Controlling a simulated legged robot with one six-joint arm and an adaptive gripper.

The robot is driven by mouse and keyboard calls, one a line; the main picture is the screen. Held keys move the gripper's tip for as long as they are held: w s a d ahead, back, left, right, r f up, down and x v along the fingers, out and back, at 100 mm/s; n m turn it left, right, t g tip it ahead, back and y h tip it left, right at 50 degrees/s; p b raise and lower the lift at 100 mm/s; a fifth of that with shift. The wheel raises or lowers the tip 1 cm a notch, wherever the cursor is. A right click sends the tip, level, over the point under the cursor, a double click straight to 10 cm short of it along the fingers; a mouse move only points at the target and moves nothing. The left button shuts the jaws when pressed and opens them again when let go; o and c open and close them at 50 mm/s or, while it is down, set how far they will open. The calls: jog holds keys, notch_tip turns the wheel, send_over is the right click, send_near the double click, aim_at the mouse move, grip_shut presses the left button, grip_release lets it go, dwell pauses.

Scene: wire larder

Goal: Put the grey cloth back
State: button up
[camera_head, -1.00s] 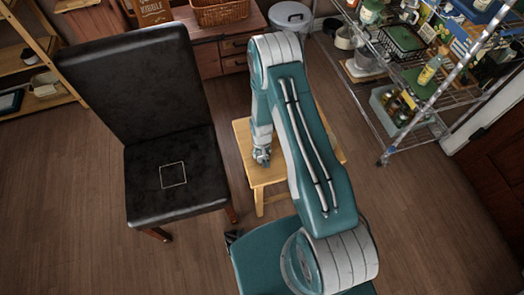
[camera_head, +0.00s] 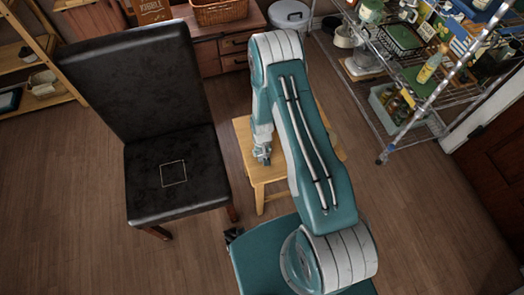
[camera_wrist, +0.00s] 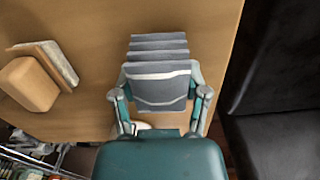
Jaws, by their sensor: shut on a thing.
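The grey cloth (camera_wrist: 160,42) shows in the wrist view as a folded stack with pale edge bands. It is at the wooden stool top (camera_wrist: 90,25); I cannot tell whether it touches the wood. My gripper (camera_wrist: 161,86) has a finger on each side of the cloth's near part and is shut on it. In the head view my gripper (camera_head: 262,153) points down at the left side of the wooden stool (camera_head: 245,138), and the cloth cannot be made out there. A thin pale square outline (camera_head: 173,173) marks the seat of the black chair (camera_head: 190,195).
A tan block (camera_wrist: 29,84) and a pale-and-brown slab (camera_wrist: 56,60) lie on the stool top, left of the cloth. The chair stands close to the stool's left. A loaded wire rack (camera_head: 430,132) stands at right, a wooden cabinet (camera_head: 203,55) behind. Open floor lies at front left.

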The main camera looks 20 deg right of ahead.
jog(key=shift+d+f, duration=0.15)
jog(key=shift+f, duration=0.4)
jog(key=o, duration=1.2)
jog(key=shift+r, duration=0.15)
notch_tip(320, 180, up, 12)
jog(key=shift+f, duration=0.2)
jog(key=shift+w+r, duration=0.1)
jog(key=shift+r, duration=0.05)
